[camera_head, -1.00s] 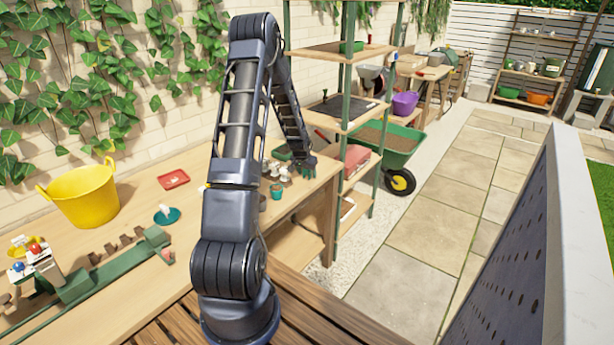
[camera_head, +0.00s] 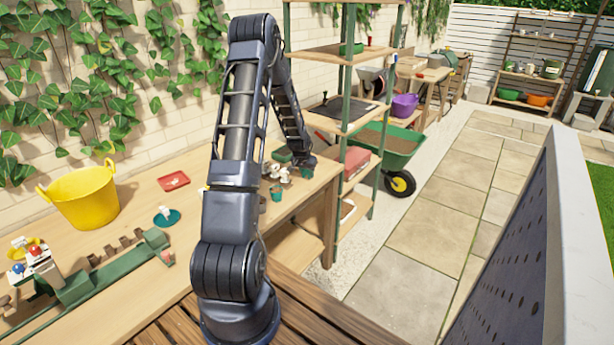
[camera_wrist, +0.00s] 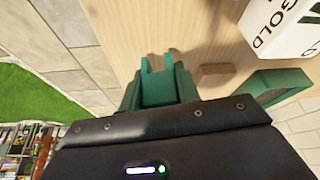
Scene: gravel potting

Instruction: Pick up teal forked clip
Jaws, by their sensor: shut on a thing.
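The teal forked clip (camera_wrist: 172,90) shows in the wrist view at the front of my gripper, its two prongs pointing away from the wrist over the wooden bench. My gripper (camera_head: 306,168) is shut on it, near the right end of the bench in the head view. A bit of teal (camera_head: 307,173) shows under the gripper there. The finger pads are mostly hidden behind the dark gripper body and the clip.
The wooden bench (camera_head: 130,215) carries small white items (camera_head: 278,172), a teal pot (camera_head: 276,192), a red tray (camera_head: 173,181) and a yellow tub (camera_head: 84,197). The wrist view shows a white lettered box (camera_wrist: 286,25), a brown block (camera_wrist: 214,73) and a green tray (camera_wrist: 280,88). Green shelf posts (camera_head: 343,150) stand close on the right.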

